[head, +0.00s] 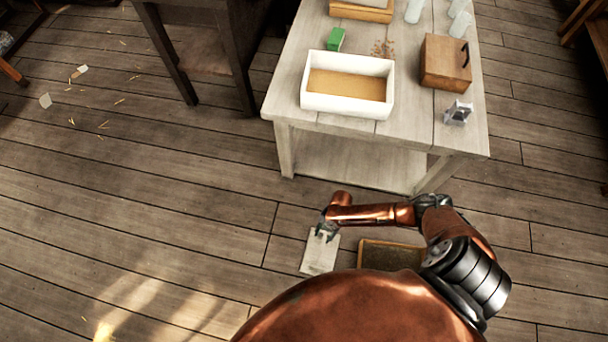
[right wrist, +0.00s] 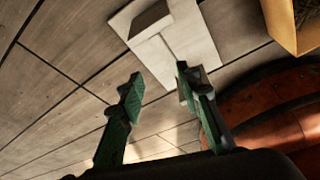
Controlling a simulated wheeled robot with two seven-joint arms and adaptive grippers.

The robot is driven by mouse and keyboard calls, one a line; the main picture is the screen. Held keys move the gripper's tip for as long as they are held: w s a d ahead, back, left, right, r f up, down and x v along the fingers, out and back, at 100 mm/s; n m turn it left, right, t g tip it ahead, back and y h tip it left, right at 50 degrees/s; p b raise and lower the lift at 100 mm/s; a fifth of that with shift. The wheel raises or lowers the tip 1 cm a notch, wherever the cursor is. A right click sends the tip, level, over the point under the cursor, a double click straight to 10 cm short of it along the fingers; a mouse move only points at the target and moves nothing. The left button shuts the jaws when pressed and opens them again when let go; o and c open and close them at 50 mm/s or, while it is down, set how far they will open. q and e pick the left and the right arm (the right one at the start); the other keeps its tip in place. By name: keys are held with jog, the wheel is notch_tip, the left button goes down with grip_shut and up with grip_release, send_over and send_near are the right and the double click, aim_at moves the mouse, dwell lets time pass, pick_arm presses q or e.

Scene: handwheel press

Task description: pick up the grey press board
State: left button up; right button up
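The grey press board (head: 318,256) is a pale flat plate low beside the wooden box, apparently on the floor. In the right wrist view the board (right wrist: 190,42) shows near the top middle with a raised block on it. My right gripper (head: 326,232) is over the board's far end in the head view. In the right wrist view its green-padded fingers (right wrist: 158,84) are spread apart with nothing between them. The right fingertip overlaps a small grey block by the board; I cannot tell if they touch. My left gripper is not in view.
A wooden box (head: 392,246) is right of the board, partly hidden by my arm and body. A pale table (head: 410,122) stands ahead, with a white tray (head: 347,108), a wooden block with a dark handle (head: 445,62) and a green block (head: 336,39).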

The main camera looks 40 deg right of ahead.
aim_at(322, 249)
jog(key=s+n+g+b, duration=0.1)
jog(key=s+a+f+n+b, duration=0.1)
jog(key=n, duration=0.1)
jog(key=shift+f+g, duration=0.3)
jog(key=shift+g, duration=0.1)
jog(key=shift+s+a+f+n+b, duration=0.2)
jog(key=shift+f+n+b, duration=0.1)
jog(key=shift+b, duration=0.15)
jog(key=shift+s+a+f, duration=0.1)
jog(key=shift+a+f, duration=0.2)
jog(key=shift+f, duration=0.35)
jog(key=b+x, duration=0.3)
jog(key=x, duration=0.1)
jog(key=shift+s+f, duration=0.1)
jog(key=shift+f, duration=0.1)
jog(key=shift+a+f, duration=0.2)
jog(key=shift+f, duration=0.2)
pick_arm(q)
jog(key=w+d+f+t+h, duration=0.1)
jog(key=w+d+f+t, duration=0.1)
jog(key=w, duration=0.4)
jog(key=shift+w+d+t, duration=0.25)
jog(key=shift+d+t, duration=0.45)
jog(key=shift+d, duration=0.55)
pick_arm(e)
grip_shut()
